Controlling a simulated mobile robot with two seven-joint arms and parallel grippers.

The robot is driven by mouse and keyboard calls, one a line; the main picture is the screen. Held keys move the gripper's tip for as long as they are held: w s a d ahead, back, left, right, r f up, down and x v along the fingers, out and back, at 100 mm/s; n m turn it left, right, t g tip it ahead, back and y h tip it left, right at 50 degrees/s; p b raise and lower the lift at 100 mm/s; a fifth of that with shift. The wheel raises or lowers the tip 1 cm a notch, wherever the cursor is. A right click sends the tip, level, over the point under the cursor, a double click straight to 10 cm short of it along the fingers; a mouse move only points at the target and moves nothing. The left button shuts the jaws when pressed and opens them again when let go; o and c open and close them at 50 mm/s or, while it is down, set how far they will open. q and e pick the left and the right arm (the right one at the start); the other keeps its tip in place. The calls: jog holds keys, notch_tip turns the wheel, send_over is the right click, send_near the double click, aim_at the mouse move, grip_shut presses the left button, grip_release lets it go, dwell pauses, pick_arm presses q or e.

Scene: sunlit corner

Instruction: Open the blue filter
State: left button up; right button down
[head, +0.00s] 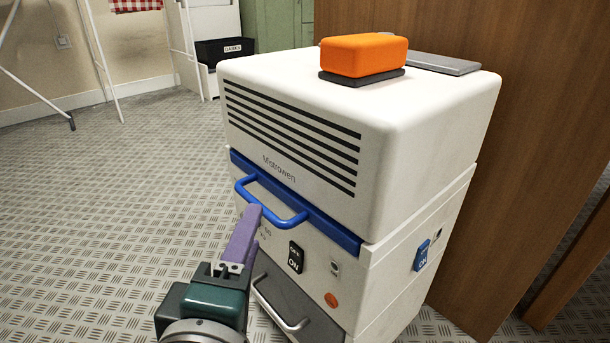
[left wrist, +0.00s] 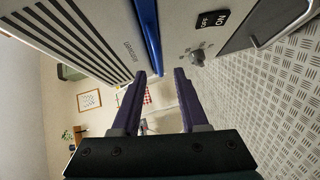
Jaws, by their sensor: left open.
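The blue filter (head: 333,229) is a flat blue strip set in the front of a white machine (head: 300,190), below its black vent slots. It looks flush with the front. A blue bar handle (head: 282,219) sticks out from it. My left gripper (head: 251,214) has purple fingers and is open, with its fingertips close to the left part of the handle. In the left wrist view, blue (left wrist: 147,30) runs down toward the gap between the open fingertips (left wrist: 160,74). I cannot tell whether they touch the handle. My right gripper is not in view.
Below the handle are a black ON switch (head: 295,257), an orange button (head: 331,300) and a grey drawer with a metal handle (head: 283,306). An orange block (head: 364,55) lies on top. A brown wooden panel (head: 540,120) stands close at right; the floor at left is open.

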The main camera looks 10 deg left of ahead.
pick_arm(q)
jog(key=b+x, duration=0.2)
jog(key=x, duration=0.4)
jog(key=shift+w+b, duration=0.3)
grip_shut()
dwell(1.0)
